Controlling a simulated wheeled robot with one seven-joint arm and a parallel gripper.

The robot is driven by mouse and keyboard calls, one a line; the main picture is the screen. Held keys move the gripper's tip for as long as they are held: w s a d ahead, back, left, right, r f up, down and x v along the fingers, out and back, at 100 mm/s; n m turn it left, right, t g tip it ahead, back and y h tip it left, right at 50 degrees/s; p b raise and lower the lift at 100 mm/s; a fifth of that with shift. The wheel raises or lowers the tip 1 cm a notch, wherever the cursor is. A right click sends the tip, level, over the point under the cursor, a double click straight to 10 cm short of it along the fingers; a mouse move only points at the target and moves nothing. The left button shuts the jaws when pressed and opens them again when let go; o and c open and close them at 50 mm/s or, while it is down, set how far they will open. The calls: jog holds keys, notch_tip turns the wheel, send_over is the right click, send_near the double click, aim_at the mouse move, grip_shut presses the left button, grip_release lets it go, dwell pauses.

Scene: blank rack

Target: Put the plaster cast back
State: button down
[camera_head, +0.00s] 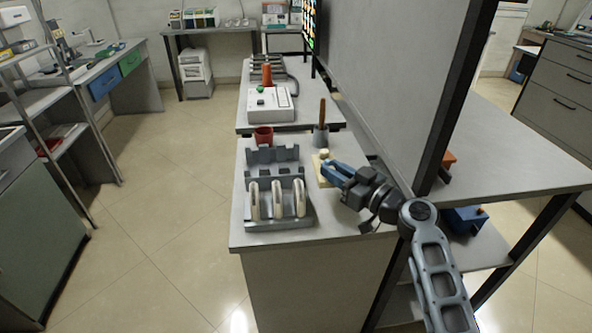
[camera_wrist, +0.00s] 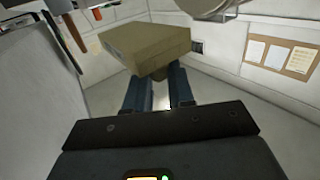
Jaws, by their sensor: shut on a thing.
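The plaster cast appears to be the cream block (camera_head: 319,174) with a small round knob on it, at my fingertips in the head view. In the wrist view it is a tan slab (camera_wrist: 145,45) across the ends of my two blue fingers. My gripper (camera_head: 326,169) is shut on it; the exact contact is partly hidden. A grey rack (camera_head: 279,219) stands to the left on the bench, with several pale rounded pieces (camera_head: 277,200) upright in its front slots. Its back part (camera_head: 272,157) has notches and looks empty. I cannot tell whether the block touches the bench.
A dark red cup (camera_head: 263,136) stands behind the rack. A grey pot with a brown handle (camera_head: 321,137) is behind my gripper. A white device (camera_head: 270,106) sits further back. A tall grey panel (camera_head: 400,80) rises close on the right. Bare bench (camera_head: 330,225) lies right of the rack.

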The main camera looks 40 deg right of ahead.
aim_at(332, 186)
jog(key=f, duration=0.4)
jog(key=shift+w+f, duration=0.3)
jog(key=shift+f, duration=2.65)
jog(key=shift+f+b, duration=0.2)
jog(key=shift+b, duration=0.1)
jog(key=c, duration=1)
grip_release()
jog(key=shift+r, duration=0.15)
